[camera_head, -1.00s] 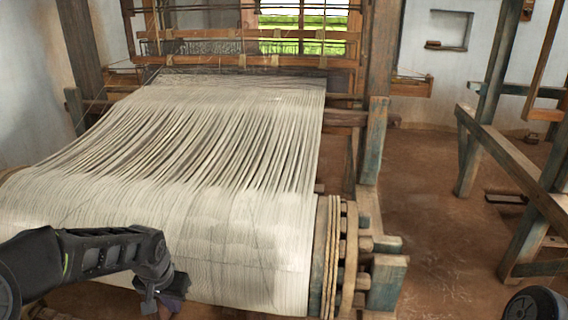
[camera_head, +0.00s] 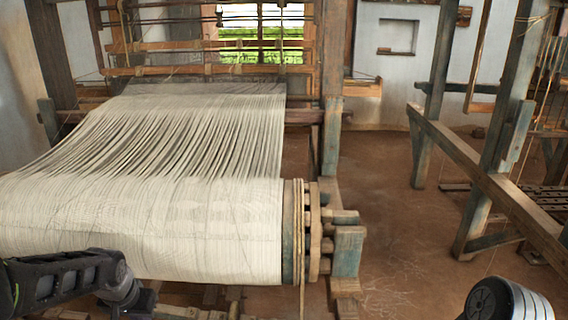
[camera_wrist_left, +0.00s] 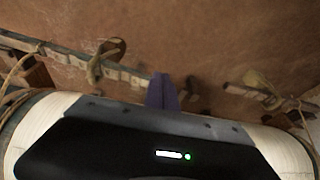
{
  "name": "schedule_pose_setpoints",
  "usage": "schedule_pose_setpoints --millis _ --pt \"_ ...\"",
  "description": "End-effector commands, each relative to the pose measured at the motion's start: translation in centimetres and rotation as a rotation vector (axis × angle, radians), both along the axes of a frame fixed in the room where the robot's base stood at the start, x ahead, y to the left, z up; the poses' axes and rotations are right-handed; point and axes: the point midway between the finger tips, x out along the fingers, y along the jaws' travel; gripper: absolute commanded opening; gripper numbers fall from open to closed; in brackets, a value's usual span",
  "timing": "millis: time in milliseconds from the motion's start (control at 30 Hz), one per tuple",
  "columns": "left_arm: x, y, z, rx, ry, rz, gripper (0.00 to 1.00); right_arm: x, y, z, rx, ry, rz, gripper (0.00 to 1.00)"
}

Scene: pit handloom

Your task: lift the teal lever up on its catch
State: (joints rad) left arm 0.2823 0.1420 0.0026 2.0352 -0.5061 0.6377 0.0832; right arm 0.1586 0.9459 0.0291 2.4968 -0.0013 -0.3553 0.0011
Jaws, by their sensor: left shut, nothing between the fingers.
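I cannot pick out the teal lever for certain. A worn teal block (camera_head: 348,252) stands at the right of the warp beam's toothed end wheel (camera_head: 313,235), in the head view. My left arm comes in at the lower left, in front of the cream warp roll (camera_head: 150,225). In the left wrist view my left gripper (camera_wrist_left: 161,80) has its purple fingers together, with nothing between them, above brown floor. It is well to the left of the teal block. A dark rounded part of my right arm shows at the lower right; its gripper is out of view.
The loom frame with its teal-painted post (camera_head: 332,140) rises behind the beam. A sloping timber rail (camera_head: 480,175) and upright posts stand at the right. Bare brown floor (camera_head: 385,215) lies between. A rope (camera_head: 301,240) hangs at the beam end.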

Motion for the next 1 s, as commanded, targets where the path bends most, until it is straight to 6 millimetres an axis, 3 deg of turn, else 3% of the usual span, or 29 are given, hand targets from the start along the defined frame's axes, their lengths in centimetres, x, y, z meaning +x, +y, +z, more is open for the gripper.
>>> schedule_pose_setpoints --millis 267,433,567,667,733,900,1000 --pt "2.4 -2.8 -1.1 -0.077 -0.131 0.000 0.00 0.1 0.0 0.0 0.000 -0.002 -0.001 0.36" --pt "3.1 -7.1 -4.8 -0.170 -0.182 0.002 0.00 0.1 0.0 0.0 0.000 -0.001 0.000 0.36" --pt "2.3 -11.1 -8.7 -0.248 -0.190 0.015 0.00 0.1 0.0 0.0 0.000 -0.001 0.000 0.36" --pt "0.3 -14.9 -12.7 -0.310 -0.168 0.032 0.00 0.1 0.0 0.0 0.000 -0.001 0.000 0.36" --pt "-2.3 -18.0 -16.0 -0.352 -0.131 0.052 0.00 0.1 0.0 0.0 0.000 -0.001 0.000 0.36" --pt "-11.3 -24.1 -22.8 -0.407 0.022 0.089 0.00 0.1 0.0 0.0 0.000 -0.001 0.000 0.36" --pt "-16.0 -26.2 -24.9 -0.420 0.120 0.084 0.00 0.1 0.0 0.0 0.000 -0.001 0.000 0.36"
